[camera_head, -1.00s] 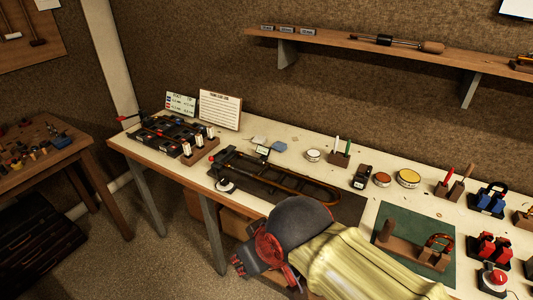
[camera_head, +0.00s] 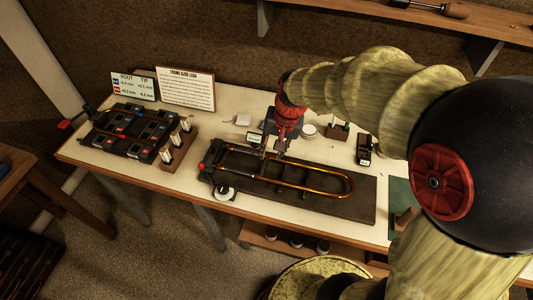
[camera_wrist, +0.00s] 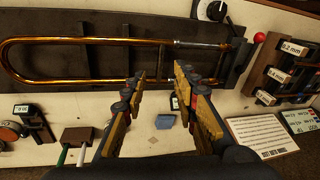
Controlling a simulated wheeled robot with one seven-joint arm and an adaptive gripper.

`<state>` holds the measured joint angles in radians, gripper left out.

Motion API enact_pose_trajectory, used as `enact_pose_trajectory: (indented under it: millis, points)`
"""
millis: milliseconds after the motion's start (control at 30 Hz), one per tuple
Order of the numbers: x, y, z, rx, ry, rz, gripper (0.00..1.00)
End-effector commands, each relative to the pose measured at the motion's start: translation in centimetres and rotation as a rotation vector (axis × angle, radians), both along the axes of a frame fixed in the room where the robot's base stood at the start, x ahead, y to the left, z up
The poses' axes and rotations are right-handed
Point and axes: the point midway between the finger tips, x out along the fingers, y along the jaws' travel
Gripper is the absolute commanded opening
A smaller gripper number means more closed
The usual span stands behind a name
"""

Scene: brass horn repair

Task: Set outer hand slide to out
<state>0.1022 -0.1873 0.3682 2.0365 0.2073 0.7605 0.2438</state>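The outer hand slide (camera_head: 318,192) is a long brass U-shaped tube lying on a dark fixture board (camera_head: 363,208) on the bench. Its closed bow points right in the head view. In the wrist view the slide (camera_wrist: 90,41) runs across the top, with its bow at the left and silver tube showing at its right end. A cross brace (camera_wrist: 161,60) joins the two tubes. My gripper (camera_wrist: 160,74) is open, its two fingers spread at the slide's near tube by the brace, with nothing seen between them. In the head view my gripper (camera_head: 277,148) is over the slide; contact is unclear.
A red ball (camera_wrist: 259,37) and a round dial (camera_head: 224,192) are at the fixture's left end in the head view. A small display (camera_head: 257,138) stands behind the slide. A block of gauges (camera_head: 178,148) and a dark tray (camera_head: 130,130) are further left. The shelf is above.

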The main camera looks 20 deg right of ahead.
Motion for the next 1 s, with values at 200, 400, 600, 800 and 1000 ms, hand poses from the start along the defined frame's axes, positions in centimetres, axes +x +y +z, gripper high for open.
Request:
enact_pose_trajectory:
  millis: [200,400,600,800,1000]
  points:
    - [2.8,-0.7,-3.2,0.046,0.08,-0.11,0.29]
    - [3.3,-0.7,-5.2,0.056,0.095,-0.135,0.29]
    - [3.6,-0.2,-8.2,0.056,0.096,-0.133,0.29]
    - [4.0,0.2,-10.7,0.056,0.094,-0.134,0.29]
    - [4.1,0.4,-11.8,0.055,0.091,-0.133,0.29]
